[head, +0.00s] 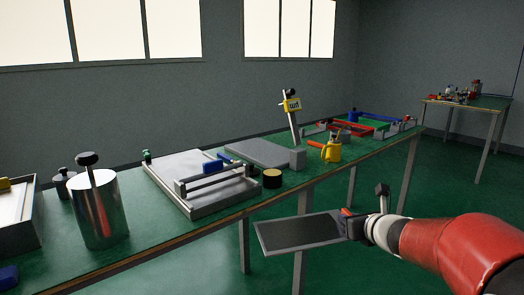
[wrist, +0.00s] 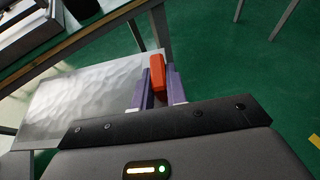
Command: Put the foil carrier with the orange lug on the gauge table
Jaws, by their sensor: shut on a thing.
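The foil carrier, a flat grey sheet (head: 300,233), hangs in the air in front of the bench's front edge. Its orange lug (wrist: 157,75) sits between the two purple fingers of my gripper (wrist: 156,92), which is shut on it. In the head view my gripper (head: 354,226) is at the carrier's right end, and the sheet sticks out to the left. In the wrist view the sheet (wrist: 80,105) looks shiny and dimpled. No label marks a gauge table; a second green-topped table (head: 480,101) stands far right with small items on it.
Green floor lies open between the tables.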

